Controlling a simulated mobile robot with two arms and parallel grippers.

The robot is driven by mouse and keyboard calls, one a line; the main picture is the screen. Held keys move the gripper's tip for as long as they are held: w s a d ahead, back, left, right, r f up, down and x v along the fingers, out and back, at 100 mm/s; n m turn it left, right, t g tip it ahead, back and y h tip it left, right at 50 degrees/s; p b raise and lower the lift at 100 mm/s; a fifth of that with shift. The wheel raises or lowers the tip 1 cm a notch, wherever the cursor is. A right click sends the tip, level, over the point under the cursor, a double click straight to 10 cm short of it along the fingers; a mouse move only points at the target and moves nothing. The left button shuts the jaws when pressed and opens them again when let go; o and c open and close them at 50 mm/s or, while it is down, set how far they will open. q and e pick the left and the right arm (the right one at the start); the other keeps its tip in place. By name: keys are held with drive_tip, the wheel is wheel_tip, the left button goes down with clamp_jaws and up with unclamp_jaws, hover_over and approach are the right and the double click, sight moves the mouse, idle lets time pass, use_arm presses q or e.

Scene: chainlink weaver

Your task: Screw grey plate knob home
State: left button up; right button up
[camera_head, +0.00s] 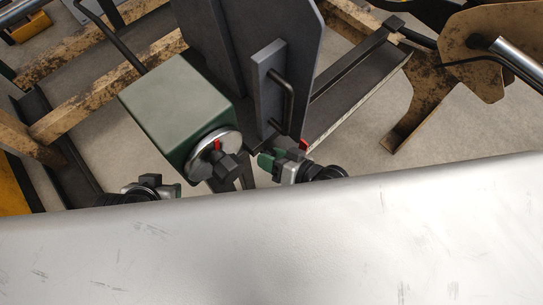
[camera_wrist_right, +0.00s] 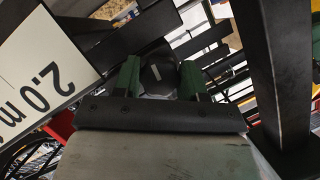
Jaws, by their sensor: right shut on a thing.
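The grey plate (camera_head: 262,60) stands upright at the middle top of the head view, with a dark bar handle (camera_head: 288,100) on its face. A dark knob (camera_head: 284,143) with a red piece beside it shows at the plate's lower edge. My right gripper (camera_head: 268,162) is there, its green fingers shut on the knob. In the right wrist view the dark knob (camera_wrist_right: 158,73), with a pale mark, sits between the green fingers; its seat is hidden. My left gripper (camera_head: 172,190) is at the lower left, away from the plate; its opening is unclear.
A green box (camera_head: 175,100) with a silver dial (camera_head: 205,155), red pointer and dark knob (camera_head: 231,168) stands just left of the plate. Stained beams (camera_head: 105,85) lie left, a dark channel (camera_head: 360,85) right. A white "2.0 m" sign (camera_wrist_right: 40,75) shows in the wrist view.

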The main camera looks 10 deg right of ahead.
drive_tip(key=o, duration=0.9)
drive_tip(key=shift+f, duration=0.1)
